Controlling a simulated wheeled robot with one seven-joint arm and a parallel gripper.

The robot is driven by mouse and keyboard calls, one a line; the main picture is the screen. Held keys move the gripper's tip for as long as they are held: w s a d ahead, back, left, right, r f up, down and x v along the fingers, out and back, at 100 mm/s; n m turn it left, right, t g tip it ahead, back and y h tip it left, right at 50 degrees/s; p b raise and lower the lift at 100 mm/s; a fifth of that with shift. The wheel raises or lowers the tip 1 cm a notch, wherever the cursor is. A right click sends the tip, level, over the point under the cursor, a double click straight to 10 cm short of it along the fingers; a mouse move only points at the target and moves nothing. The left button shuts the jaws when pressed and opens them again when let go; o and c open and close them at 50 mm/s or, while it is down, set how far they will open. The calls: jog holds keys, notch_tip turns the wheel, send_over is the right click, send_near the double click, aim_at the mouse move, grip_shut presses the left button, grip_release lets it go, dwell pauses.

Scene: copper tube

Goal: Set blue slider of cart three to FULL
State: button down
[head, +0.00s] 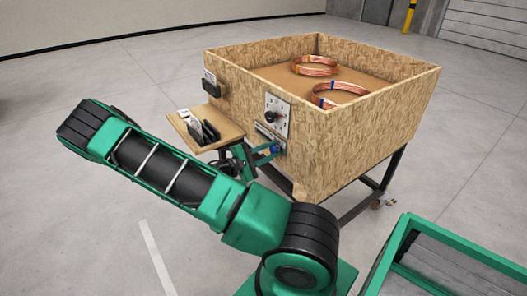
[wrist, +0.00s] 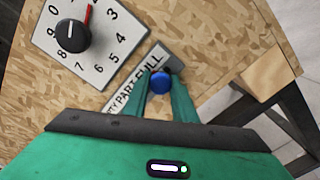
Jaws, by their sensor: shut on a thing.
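The blue slider knob (wrist: 160,83) sits on the front panel of the chipboard cart (head: 375,125). It also shows in the head view (head: 275,149), small and partly covered by my gripper. In the wrist view my gripper (wrist: 163,84) has its green fingers on either side of the knob, shut on it. The white label (wrist: 133,86) beside the track reads "PART" and "FULL", with its lower end hidden by my gripper. The knob appears level with the word FULL, at the upper right end. Whether it touches the end stop I cannot tell.
A dial plate (wrist: 85,38) with a black knob and red pointer is close above the slider. A small shelf (head: 226,132) with dark holders juts out left of it. Copper coils (head: 315,66) lie in the cart. A green-framed cart (head: 405,232) stands at the lower right.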

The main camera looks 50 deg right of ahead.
jog(key=c, duration=1.5)
grip_release()
jog(key=shift+s, duration=0.25)
jog(key=shift+o, duration=0.2)
jog(key=shift+a, duration=0.1)
jog(key=shift+w+a, duration=0.25)
jog(key=shift+a, duration=0.1)
jog(key=v, duration=1)
jog(key=shift+s, duration=0.1)
